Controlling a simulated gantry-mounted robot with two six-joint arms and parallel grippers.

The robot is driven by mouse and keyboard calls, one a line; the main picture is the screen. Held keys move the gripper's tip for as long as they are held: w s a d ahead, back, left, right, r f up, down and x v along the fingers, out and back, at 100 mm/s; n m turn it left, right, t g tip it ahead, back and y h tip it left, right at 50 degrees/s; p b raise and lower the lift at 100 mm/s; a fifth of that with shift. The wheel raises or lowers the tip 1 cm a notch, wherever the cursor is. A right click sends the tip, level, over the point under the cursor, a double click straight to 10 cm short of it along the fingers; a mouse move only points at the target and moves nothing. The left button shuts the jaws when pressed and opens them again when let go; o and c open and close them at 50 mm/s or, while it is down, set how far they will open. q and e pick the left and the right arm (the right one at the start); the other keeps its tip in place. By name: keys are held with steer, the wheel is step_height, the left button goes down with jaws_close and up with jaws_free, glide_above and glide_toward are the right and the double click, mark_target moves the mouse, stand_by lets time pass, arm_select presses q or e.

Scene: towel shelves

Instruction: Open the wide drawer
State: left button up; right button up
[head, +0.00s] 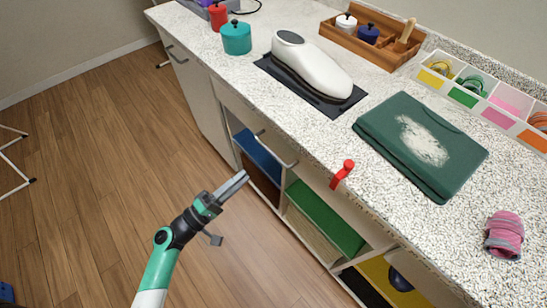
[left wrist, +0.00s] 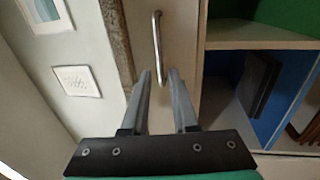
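The wide drawer (head: 236,109) is a cream front under the speckled counter, and it looks shut. Its metal bar handle (head: 276,152) shows in the head view. My left gripper (head: 246,174) is open and empty, out in front of the drawer, pointing toward the handle with a gap. In the left wrist view, a metal handle (left wrist: 157,45) on a cream front (left wrist: 180,35) lies ahead of my left gripper (left wrist: 161,72), roughly in line with the space between the fingers. I cannot tell whether they touch it. My right gripper is not in view.
A red hook-like piece (head: 342,175) hangs at the counter edge. The wooden floor (head: 110,140) at left is mostly clear.

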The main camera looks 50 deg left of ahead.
mark_target(271, 151)
arm_select(q)
steer(key=w, duration=0.3)
steer(key=w+r, duration=0.1)
steer(key=w, duration=0.3)
steer(key=w+r, duration=0.1)
steer(key=w, duration=0.3)
steer(key=shift+w+d+r, duration=0.15)
steer(key=shift+w+d, duration=0.1)
steer(key=shift+d, duration=0.1)
steer(key=shift+c, duration=0.2)
jaws_close()
stand_by(0.6)
